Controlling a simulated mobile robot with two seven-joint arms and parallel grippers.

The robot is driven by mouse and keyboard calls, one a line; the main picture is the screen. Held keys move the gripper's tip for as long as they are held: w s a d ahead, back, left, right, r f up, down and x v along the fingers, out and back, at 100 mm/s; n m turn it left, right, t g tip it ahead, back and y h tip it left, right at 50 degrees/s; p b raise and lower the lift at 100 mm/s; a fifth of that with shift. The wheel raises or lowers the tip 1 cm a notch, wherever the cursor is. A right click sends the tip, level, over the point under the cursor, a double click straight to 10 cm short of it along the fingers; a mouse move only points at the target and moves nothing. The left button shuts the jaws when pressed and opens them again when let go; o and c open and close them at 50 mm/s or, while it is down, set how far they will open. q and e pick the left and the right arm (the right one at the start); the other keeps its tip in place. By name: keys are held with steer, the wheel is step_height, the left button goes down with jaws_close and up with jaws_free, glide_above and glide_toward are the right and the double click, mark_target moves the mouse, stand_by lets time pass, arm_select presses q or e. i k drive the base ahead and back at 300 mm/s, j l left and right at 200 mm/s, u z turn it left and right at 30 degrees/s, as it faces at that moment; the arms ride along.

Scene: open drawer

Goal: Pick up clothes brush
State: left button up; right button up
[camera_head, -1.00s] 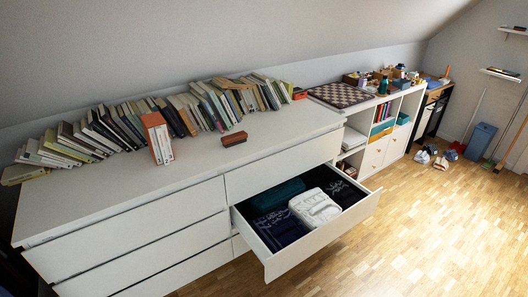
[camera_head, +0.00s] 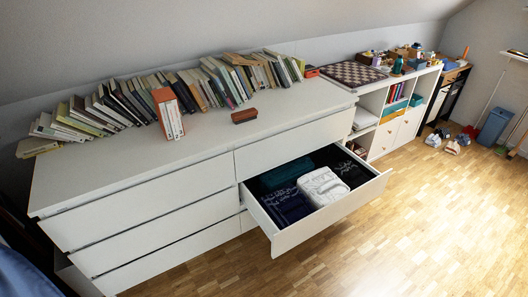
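A small reddish-brown block-shaped object (camera_head: 244,116), which looks like the clothes brush, lies on the white dresser top (camera_head: 200,142). It is right of an upright orange-and-white pair of books and in front of the long row of books. Neither of my grippers shows in the head view, so nothing is seen touching the brush.
Leaning books (camera_head: 130,100) line the back of the dresser top. A chessboard (camera_head: 352,74) lies on the shelf unit at the right.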

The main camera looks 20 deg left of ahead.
mark_target(240, 117)
steer(key=i+j+z, duration=0.1)
steer(key=j, duration=0.25)
steer(key=i+j+z, duration=0.1)
steer(key=i+j, duration=0.15)
steer(key=i+j+z, duration=0.15)
steer(key=j, duration=0.3)
steer(key=i+j+z, duration=0.1)
steer(key=j, duration=0.3)
steer(key=i+j+z, duration=0.1)
steer(key=j, duration=0.3)
steer(key=i, duration=0.1)
